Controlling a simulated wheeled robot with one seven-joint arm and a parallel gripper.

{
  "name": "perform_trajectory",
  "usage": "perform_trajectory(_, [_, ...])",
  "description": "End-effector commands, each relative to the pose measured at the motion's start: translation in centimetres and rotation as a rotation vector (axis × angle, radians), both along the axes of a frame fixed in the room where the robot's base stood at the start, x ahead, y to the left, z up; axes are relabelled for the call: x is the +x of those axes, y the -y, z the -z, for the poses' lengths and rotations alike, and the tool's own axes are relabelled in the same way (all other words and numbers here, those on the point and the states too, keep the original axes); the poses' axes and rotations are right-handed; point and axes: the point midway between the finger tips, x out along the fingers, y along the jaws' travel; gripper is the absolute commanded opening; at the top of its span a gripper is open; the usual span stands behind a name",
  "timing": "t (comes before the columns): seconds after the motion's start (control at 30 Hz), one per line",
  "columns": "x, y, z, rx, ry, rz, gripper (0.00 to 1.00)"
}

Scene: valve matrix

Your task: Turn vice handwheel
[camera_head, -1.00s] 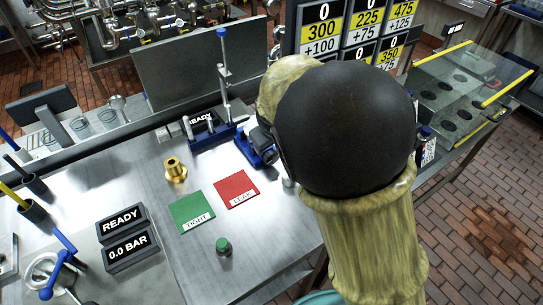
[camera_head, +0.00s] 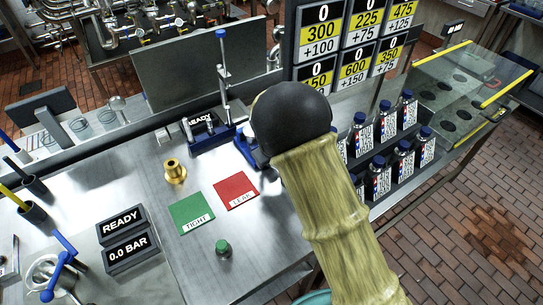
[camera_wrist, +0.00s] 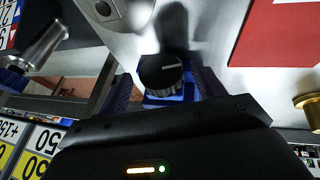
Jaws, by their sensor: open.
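The blue vice (camera_head: 244,146) sits near the back edge of the bench in the head view, partly hidden behind my arm. In the wrist view a black round handwheel (camera_wrist: 160,72) with a white mark stands in front of the vice's blue body (camera_wrist: 178,98). My gripper (camera_wrist: 165,85) is open, with one dark finger on each side of the handwheel. A gap shows at the fingers, and I cannot tell whether either touches it. In the head view my gripper is hidden behind my arm.
A blue stand (camera_head: 212,137) is beside the vice. Bottles (camera_head: 379,178) stand in a rack at right.

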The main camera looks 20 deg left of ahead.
Motion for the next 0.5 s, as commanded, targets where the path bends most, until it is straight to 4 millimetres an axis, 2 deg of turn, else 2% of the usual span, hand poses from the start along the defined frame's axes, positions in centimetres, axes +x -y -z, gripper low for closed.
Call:
perform_trajectory(0.27, [0.23,0.28,0.08,0.001,0.000,0.006,0.66])
perform_trajectory(0.4, [0.27,0.35,0.08,0.001,0.000,0.007,0.39])
perform_trajectory(0.5, [0.24,0.29,0.07,0.000,0.000,0.005,0.23])
